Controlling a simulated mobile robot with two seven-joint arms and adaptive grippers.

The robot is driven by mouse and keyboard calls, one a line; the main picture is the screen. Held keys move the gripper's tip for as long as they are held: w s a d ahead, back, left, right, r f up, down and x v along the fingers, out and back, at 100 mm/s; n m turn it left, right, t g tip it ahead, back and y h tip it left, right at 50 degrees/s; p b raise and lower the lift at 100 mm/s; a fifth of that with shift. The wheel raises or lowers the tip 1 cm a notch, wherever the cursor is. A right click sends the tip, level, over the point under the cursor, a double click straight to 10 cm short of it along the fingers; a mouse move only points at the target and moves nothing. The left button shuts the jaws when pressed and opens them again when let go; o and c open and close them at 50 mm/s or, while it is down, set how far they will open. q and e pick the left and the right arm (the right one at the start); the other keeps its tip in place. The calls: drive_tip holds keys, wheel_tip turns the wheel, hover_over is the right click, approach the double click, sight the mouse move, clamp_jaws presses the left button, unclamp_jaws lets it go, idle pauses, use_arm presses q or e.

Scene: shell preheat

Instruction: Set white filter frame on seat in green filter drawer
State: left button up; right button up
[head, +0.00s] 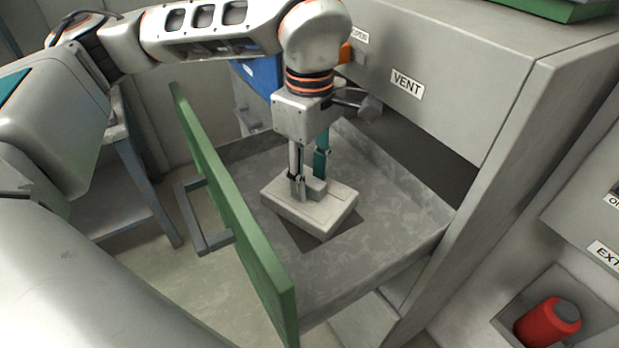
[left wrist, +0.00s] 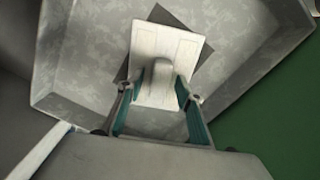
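The white filter frame (head: 325,213) is a flat pale block with a raised grip on top. It is inside the green-fronted filter drawer (head: 225,200), which is pulled out. A dark square, the seat (head: 348,221), shows past the frame's edges; the frame looks turned relative to it. I cannot tell whether the frame is fully down. My left gripper (head: 308,180) points down over the frame. In the left wrist view its teal-padded fingers (left wrist: 157,84) stand apart on either side of the raised grip, with gaps visible. The frame (left wrist: 160,45) covers most of the seat there. My right gripper is not in view.
The grey cabinet with a VENT label (head: 407,85) overhangs the drawer's back. The drawer's grey walls surround the frame. A blue bin (head: 262,75) stands behind, a workbench (head: 125,200) at left. A red knob (head: 548,322) is at lower right. The drawer floor around the frame is clear.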

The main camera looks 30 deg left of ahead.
sight(311, 180)
use_arm(q)
wheel_tip(311, 180, up, 11)
idle(0.3)
drive_tip(key=shift+d+r, duration=0.1)
idle(0.4)
